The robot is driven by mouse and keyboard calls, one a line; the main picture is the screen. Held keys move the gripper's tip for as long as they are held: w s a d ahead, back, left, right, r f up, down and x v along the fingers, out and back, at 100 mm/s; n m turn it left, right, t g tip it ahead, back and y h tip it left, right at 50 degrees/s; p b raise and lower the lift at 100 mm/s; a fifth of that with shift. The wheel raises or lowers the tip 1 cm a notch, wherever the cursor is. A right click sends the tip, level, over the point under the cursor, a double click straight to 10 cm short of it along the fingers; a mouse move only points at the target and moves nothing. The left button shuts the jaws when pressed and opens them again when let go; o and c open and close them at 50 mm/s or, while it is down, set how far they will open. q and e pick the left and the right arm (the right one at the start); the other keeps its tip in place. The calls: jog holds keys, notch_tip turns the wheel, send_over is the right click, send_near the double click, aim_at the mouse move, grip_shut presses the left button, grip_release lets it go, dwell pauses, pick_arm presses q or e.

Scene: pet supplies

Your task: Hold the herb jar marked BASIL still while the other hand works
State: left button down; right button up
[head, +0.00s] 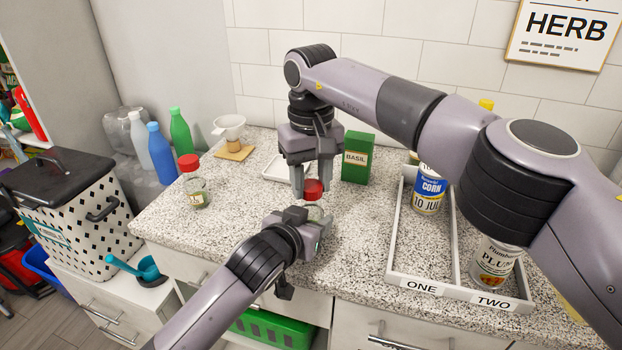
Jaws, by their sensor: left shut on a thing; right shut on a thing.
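A glass herb jar (314,212) with a red lid (314,188) stands near the front of the speckled counter, mostly hidden by my grippers; its label cannot be read. My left gripper (312,222) is low at the front and shut on the jar's body. My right gripper (311,187) points down from above, shut on the red lid. The lid sits at the jar's top; whether it is loose cannot be told. A green box marked BASIL (356,157) stands upright just behind and right of the jar.
A second red-lidded jar (195,182) stands at the left, its label unclear. A funnel (230,128) on a wooden stand and a white tray (273,171) are behind. A divided tray marked ONE and TWO (455,291) holds cans at the right.

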jog(key=o, duration=1.2)
jog(key=shift+c, duration=0.2)
jog(key=shift+r, duration=0.1)
jog(key=shift+r, duration=2.15)
pick_arm(q)
jog(key=shift+c, duration=1.6)
grip_release()
jog(key=shift+s+r, duration=0.1)
jog(key=shift+s, duration=0.05)
